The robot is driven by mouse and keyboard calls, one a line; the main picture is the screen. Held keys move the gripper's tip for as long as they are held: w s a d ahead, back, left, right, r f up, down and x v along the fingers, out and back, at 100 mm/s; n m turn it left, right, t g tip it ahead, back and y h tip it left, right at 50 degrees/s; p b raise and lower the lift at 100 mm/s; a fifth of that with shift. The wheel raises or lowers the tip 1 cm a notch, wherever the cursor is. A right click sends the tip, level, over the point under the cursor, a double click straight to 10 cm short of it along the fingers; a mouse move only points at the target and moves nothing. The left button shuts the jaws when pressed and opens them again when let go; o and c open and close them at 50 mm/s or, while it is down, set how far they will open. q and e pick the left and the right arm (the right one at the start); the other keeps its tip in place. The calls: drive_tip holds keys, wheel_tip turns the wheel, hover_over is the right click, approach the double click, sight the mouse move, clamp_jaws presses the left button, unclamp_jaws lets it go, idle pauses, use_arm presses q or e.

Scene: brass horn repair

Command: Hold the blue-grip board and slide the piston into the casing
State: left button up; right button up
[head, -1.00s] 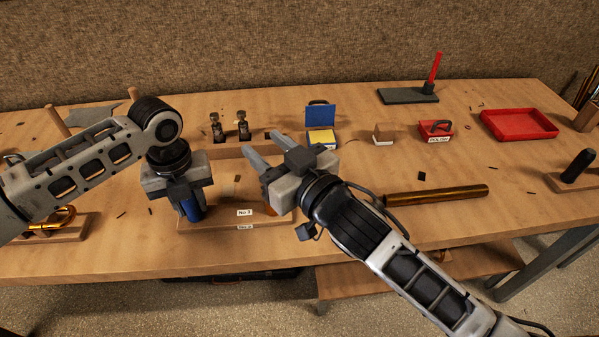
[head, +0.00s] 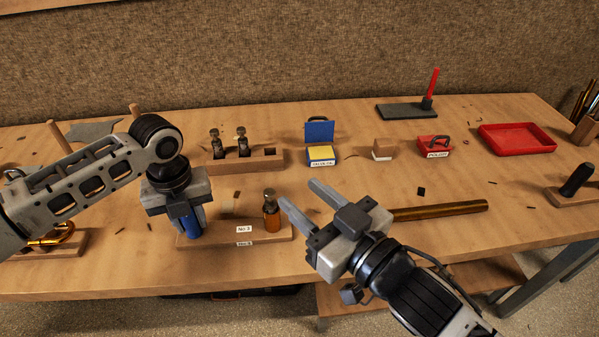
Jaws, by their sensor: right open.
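The board (head: 215,234) with the "No 3" label lies near the front of the bench. My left gripper (head: 190,222) is shut on its blue grip (head: 193,228), which is partly hidden between the fingers. The brass casing (head: 272,218) stands upright at the board's right end. A piston (head: 269,197) stands upright at the casing's mouth, its dark top showing above the brass; how deep it sits I cannot tell. My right gripper (head: 299,194) is open and empty, just right of the casing and apart from it.
A wooden rack (head: 225,163) behind the board holds two other pistons and has an empty hole at its right. A blue box with a yellow pad (head: 321,152), a brass tube (head: 440,210) and a red tray (head: 517,140) lie to the right. Bench between them is mostly clear.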

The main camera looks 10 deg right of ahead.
use_arm(q)
drive_tip(key=o, duration=0.4)
drive_tip(key=shift+o, duration=0.2)
